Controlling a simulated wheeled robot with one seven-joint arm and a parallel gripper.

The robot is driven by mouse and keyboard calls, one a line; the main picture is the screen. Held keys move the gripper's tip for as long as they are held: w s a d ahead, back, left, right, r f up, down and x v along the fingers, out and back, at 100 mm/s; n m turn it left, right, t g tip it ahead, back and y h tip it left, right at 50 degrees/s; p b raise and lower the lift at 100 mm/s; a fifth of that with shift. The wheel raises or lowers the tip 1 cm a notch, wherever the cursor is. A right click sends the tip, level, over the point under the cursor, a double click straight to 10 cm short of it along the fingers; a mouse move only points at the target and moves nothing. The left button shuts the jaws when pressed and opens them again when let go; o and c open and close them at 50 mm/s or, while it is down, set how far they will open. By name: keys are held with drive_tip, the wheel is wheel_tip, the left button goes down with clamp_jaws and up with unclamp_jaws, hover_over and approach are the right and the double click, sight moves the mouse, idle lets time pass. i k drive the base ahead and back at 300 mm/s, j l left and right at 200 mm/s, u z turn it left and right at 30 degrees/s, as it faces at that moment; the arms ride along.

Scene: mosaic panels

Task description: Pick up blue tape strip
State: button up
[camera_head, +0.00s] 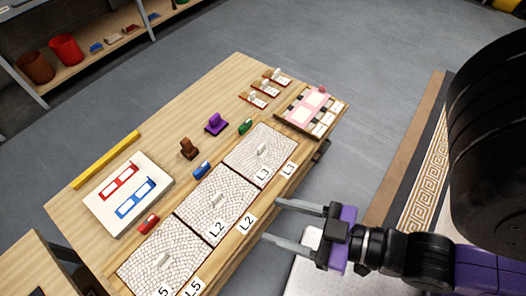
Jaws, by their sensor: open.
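A blue strip (136,199) with white windows lies on a white board (104,226) at the left of the wooden table. I take it as the blue tape strip. A red strip (118,182) of similar shape lies beside it on the board. A small blue block (202,170) sits apart, near the mosaic panels. My gripper (271,220) is open and empty at the table's right edge, its two fingers pointing left toward the L2 panel. It is far to the right of the blue strip.
Mosaic panels labelled L3 (260,142), L2 (232,190) and L5 (150,287) line the table's right side. Small red (148,223) and green (245,127) blocks, brown (189,149) and purple (216,124) pieces, and a yellow bar (106,160) stand around. A pink-topped tray (338,103) sits at the far corner.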

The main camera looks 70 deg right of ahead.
sight(123, 210)
drive_tip(key=z, duration=1.15)
drive_tip(key=j, duration=0.9)
drive_tip(key=k+j, duration=0.1)
drive_tip(key=j, duration=0.85)
drive_tip(key=j+z, duration=0.1)
drive_tip(key=j, duration=0.8)
